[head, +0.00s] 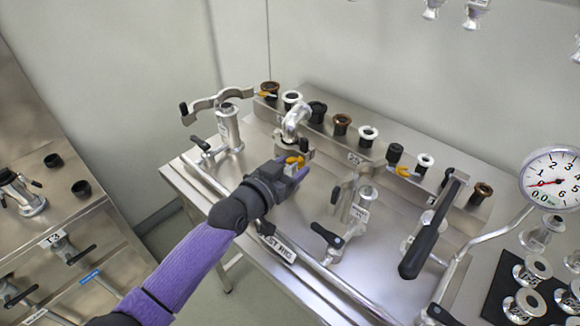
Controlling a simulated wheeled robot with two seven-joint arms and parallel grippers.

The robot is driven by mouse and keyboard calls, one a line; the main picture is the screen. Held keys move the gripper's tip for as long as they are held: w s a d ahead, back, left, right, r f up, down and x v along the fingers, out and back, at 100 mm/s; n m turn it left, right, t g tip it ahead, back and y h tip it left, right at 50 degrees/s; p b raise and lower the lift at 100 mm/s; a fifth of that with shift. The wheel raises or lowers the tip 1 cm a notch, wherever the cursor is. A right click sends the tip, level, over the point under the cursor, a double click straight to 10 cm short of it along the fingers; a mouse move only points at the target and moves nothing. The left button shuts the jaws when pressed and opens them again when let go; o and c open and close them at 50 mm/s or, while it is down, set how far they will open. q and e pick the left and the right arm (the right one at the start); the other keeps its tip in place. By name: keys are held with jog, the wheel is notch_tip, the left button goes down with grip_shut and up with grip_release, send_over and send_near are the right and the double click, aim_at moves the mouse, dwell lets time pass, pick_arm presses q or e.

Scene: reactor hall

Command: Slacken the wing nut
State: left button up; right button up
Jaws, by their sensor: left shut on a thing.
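My left gripper (294,171) reaches in from the lower left to the middle of the steel bench. Its fingers are shut on a small orange wing nut (296,160), of which only a part shows past the fingertips. The wing nut sits at the foot of a bent metal pipe elbow (295,119), in front of the rail. The gripper hides much of the joint. Similar orange pieces show at the rail's left end (267,96) and right part (405,172). My right gripper is not in view.
A rail (367,160) carries a row of brown, white and black ports. Valves with black levers (327,236) stand in front, and a long black handle (432,232) rises at the right. A pressure gauge (552,178) stands at the far right. Left of the bench is a gap.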

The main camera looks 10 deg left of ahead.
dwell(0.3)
pick_arm(q)
jog(key=o, duration=1.3)
jog(key=shift+s+a+r, duration=0.1)
jog(key=shift+s+a, duration=0.1)
jog(key=shift+s, duration=0.15)
jog(key=p+v, duration=0.2)
jog(key=v, duration=0.7)
jog(key=shift+s, duration=0.1)
